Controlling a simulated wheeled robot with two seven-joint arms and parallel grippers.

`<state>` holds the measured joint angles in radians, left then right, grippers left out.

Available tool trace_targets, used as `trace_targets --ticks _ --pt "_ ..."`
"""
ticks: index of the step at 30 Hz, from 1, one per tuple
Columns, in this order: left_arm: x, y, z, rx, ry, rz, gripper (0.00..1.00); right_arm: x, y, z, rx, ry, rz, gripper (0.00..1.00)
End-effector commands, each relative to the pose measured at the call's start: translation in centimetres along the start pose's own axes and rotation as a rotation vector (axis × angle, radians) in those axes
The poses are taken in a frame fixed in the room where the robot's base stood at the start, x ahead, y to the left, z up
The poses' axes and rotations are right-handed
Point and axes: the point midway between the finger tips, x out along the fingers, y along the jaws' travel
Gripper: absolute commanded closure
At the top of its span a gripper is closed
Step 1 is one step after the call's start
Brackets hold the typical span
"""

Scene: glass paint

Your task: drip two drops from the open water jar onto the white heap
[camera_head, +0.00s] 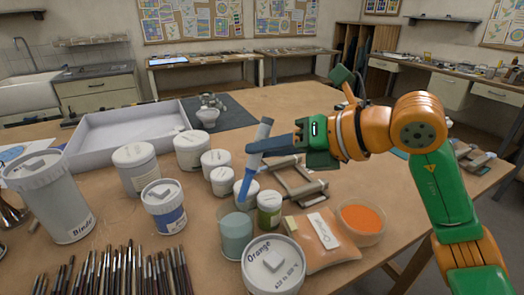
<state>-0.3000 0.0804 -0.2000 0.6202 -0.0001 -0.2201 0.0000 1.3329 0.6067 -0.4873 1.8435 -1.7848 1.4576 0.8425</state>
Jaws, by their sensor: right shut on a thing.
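My right gripper (258,147) reaches in from the right and is shut on a blue dropper (245,186). The dropper is tilted slightly, its pale bulb end up and its narrow end down. Its lower end is at the mouth of an open jar of blue-green liquid (236,238), which looks like the water jar. I cannot tell whether the tip is inside the jar or just above it. I cannot make out a white heap with certainty. My left gripper is not in view.
White lidded tubs (192,151) stand behind the jar. The Orange tub (272,264) is close in front, with a bag of orange powder (318,243) and an orange-filled bowl (360,219) to the right. Brushes (112,274) stand front left. A large tray (95,147) lies behind.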

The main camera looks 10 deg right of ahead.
Motion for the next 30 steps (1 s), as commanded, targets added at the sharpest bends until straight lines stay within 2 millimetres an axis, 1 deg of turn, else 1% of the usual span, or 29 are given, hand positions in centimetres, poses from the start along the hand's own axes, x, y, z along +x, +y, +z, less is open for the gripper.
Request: trace_targets --ticks 1,4,6,15,30 --pt "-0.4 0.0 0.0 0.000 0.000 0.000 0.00 -0.2 0.1 0.3 0.000 0.000 0.000 1.00" --pt "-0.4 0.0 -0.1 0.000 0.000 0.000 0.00 -0.2 0.1 0.4 0.000 0.000 0.000 1.00" --pt "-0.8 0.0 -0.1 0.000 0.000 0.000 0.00 -0.4 0.3 0.7 0.000 0.000 0.001 1.00" --pt "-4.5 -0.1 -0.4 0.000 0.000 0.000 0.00 -2.3 2.6 3.6 0.000 -0.002 0.001 1.00" --pt "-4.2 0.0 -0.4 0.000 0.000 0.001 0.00 -2.2 2.5 3.4 0.000 -0.001 0.001 1.00"
